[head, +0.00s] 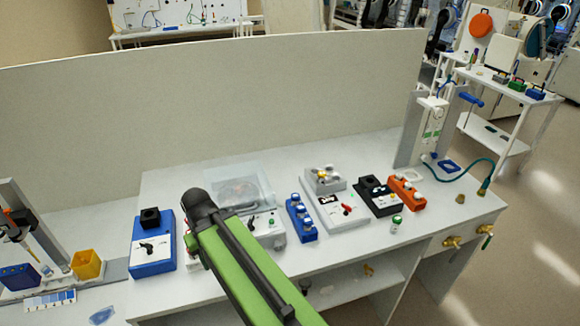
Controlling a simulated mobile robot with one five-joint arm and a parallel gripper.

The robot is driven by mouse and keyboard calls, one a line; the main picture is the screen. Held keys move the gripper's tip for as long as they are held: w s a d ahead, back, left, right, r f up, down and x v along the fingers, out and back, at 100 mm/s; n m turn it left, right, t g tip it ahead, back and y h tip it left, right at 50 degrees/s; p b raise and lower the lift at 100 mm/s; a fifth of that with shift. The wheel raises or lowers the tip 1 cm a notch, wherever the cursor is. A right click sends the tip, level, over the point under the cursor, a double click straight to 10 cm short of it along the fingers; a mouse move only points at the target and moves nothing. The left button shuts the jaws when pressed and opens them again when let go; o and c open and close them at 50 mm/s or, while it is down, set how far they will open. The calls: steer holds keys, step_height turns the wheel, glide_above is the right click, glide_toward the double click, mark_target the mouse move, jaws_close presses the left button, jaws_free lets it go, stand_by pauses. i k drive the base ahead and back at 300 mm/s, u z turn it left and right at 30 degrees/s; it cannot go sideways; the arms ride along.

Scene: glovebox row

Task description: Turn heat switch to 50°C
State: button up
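Several boxes with dials stand on the white bench, and I cannot read which is marked for heat. A blue box (140,262) at the left has a black top block and a white face with a black pointer knob (147,246). A white box (330,200) has a red pointer knob (347,209). A black box (372,190) to its right has a pale dial face. My green arm rises from the bottom edge, its dark joint in front of the bench between the blue box and a grey box (268,230). No gripper fingers show.
A blue strip with several knobs (301,219) and an orange one (406,192) stand among the boxes. A small green-topped vial (396,224) is near the front edge. A yellow cup (88,264) is at left. A tall panel (220,105) closes the back.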

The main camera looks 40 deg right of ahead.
mark_target(343, 205)
steer(key=u, duration=1.3)
steer(key=k, duration=1.2)
steer(key=z, duration=0.75)
steer(key=i, duration=1)
steer(key=u, duration=0.05)
